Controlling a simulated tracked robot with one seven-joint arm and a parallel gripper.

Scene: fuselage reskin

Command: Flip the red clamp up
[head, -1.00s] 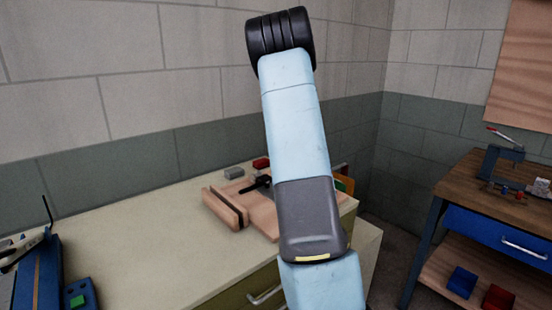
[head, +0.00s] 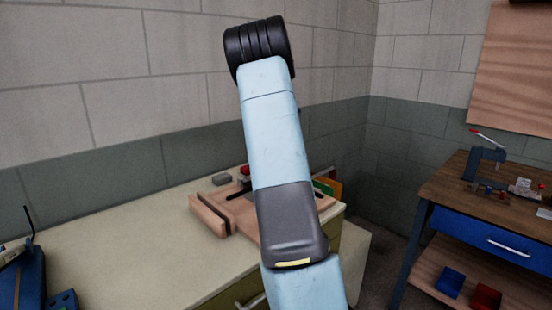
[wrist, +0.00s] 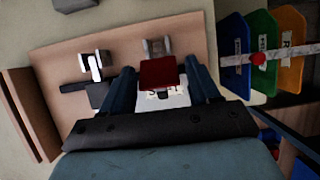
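In the wrist view a red, block-like clamp part (wrist: 158,73) lies between the fingertips of my gripper (wrist: 160,68). A grey metal clamp body (wrist: 157,46) shows just beyond it. My gripper is open, one dark blue finger on each side of the red part; I cannot tell whether either finger touches it. The clamp sits over a wooden board (wrist: 212,45), with a white label partly visible below the red part. In the head view my arm hides the gripper and part of the board (head: 211,215).
A second clamp, black and white (wrist: 93,66), stands left of my gripper. Blue, green and orange tags (wrist: 262,50) hang at the right. A wooden workbench (head: 450,188) stands at the right.

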